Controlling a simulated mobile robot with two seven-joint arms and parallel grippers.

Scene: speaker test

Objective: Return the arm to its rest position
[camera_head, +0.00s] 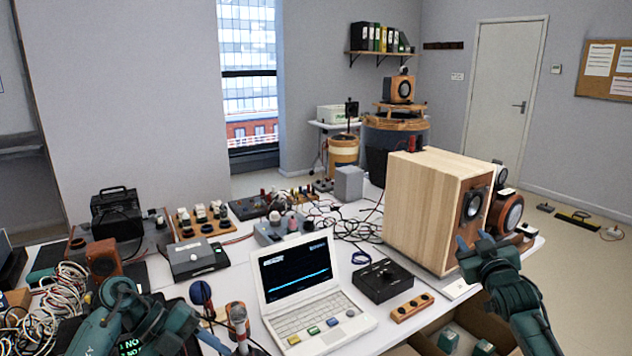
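My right gripper (472,237) is at the right, in front of the lower right part of the large wooden speaker cabinet (425,210). Its two fingertips point up and stand apart, with nothing visible between them. I cannot tell whether it touches the cabinet. My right arm (522,305) reaches up from the lower right edge. My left arm (125,312) is at the lower left, low over the near side of the table. Its gripper end is dark and cluttered there, and its fingers cannot be made out.
A white laptop (318,318) stands open on the table (362,338), with a black box (382,281) and a wooden strip with knobs (412,307) beside it. A microphone (238,322) and cables (60,290) are near my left arm. An open box (420,342) is below my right arm.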

